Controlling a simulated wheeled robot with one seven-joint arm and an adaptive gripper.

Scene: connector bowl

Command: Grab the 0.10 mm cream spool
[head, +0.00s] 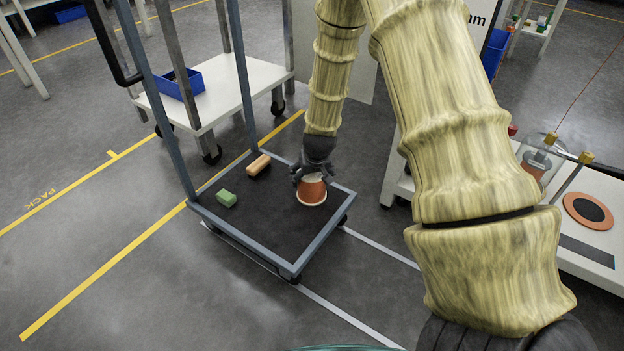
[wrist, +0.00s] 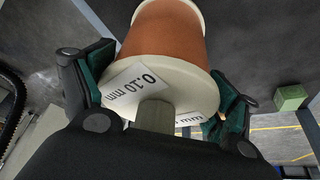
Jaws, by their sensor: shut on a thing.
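The 0.10 mm spool (wrist: 165,35) has cream flanges, a copper-orange winding and a label reading "0.10 mm" on its near flange. In the head view the spool (head: 312,191) is at the right side of the cart's dark deck. I cannot tell whether it touches the deck. My gripper (head: 311,176) is above it, pointing down. In the wrist view my gripper (wrist: 160,102) has one finger on each side of the near flange and is shut on it. The far end of the spool is cut off by the frame.
On the cart deck (head: 262,225) lie a green block (head: 226,198) and a tan block (head: 258,165), left of the spool. The cart has a raised rim and upright posts (head: 172,110) at left. A white table (head: 590,240) with an orange-and-black disc (head: 588,211) stands at right.

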